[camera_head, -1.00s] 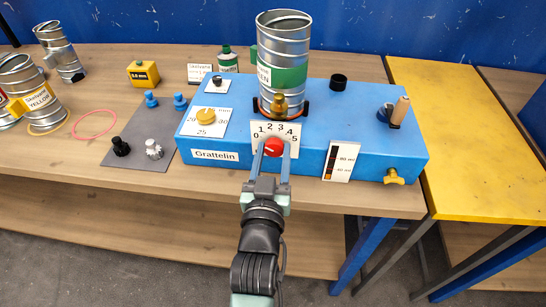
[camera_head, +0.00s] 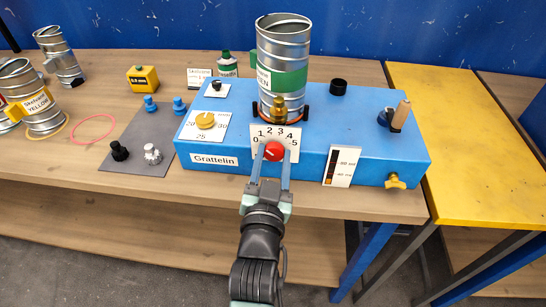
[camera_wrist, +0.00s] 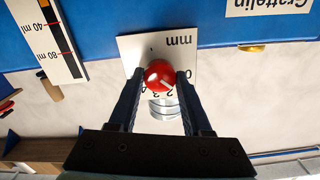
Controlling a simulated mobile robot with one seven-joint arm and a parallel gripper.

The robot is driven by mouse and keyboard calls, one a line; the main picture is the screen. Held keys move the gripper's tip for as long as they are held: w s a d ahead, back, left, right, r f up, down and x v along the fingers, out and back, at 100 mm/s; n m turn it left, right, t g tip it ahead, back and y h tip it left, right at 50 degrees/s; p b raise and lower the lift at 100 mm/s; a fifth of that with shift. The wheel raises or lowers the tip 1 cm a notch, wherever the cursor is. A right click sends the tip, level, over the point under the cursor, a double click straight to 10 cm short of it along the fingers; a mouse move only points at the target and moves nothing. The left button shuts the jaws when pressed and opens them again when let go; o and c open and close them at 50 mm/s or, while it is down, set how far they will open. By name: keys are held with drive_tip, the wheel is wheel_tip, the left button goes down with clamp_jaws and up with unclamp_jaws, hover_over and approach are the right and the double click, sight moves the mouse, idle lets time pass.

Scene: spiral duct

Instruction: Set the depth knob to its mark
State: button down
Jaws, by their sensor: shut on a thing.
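The red depth knob (camera_head: 274,151) sits on a white dial plate (camera_head: 293,140) on the front of the blue machine (camera_head: 310,155). The plate carries numbers from 0 to 5. My gripper (camera_head: 273,155) is shut on the knob, one finger on each side. In the wrist view the red knob (camera_wrist: 160,75) is between the fingertips of my gripper (camera_wrist: 161,80), in front of the upside-down dial plate (camera_wrist: 128,46) with "mm" on it. A pale pointer line shows on the knob, but its exact reading is too small to tell. The fingers and knob hide part of the dial.
A yellow knob (camera_head: 205,120) on another dial is at left on the machine. A metal duct (camera_head: 284,50) with a green band stands behind the red knob. A black-and-red gauge card (camera_head: 341,166) and a brass tap (camera_head: 396,182) are at right.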

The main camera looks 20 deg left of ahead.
drive_tip(key=shift+c, duration=1.7)
unclamp_jaws()
drive_tip(key=b+v, duration=0.1)
drive_tip(key=v, duration=1.2)
drive_tip(key=w+d+r+t+p, duration=0.1)
drive_tip(key=w+r, duration=0.2)
drive_tip(key=r, duration=0.4)
drive_tip(key=w+d+r+t+p, duration=0.1)
drive_tip(key=w+d+r+t, duration=0.1)
drive_tip(key=r, duration=0.6)
drive_tip(key=s+d+r+t+h+p, duration=0.1)
drive_tip(key=d+r+t, duration=0.1)
drive_tip(key=r, duration=1)
drive_tip(key=s+d+r+t+h+p, duration=0.2)
drive_tip(key=d+r, duration=0.2)
drive_tip(key=r, duration=0.8)
drive_tip(key=s+d+r+m+t+h+p, duration=0.1)
drive_tip(key=d+r+t+h, duration=0.1)
drive_tip(key=r, duration=1)
drive_tip(key=shift+s+d+t, duration=0.15)
drive_tip(key=shift+d+t, duration=0.35)
drive_tip(key=shift+d, duration=0.25)
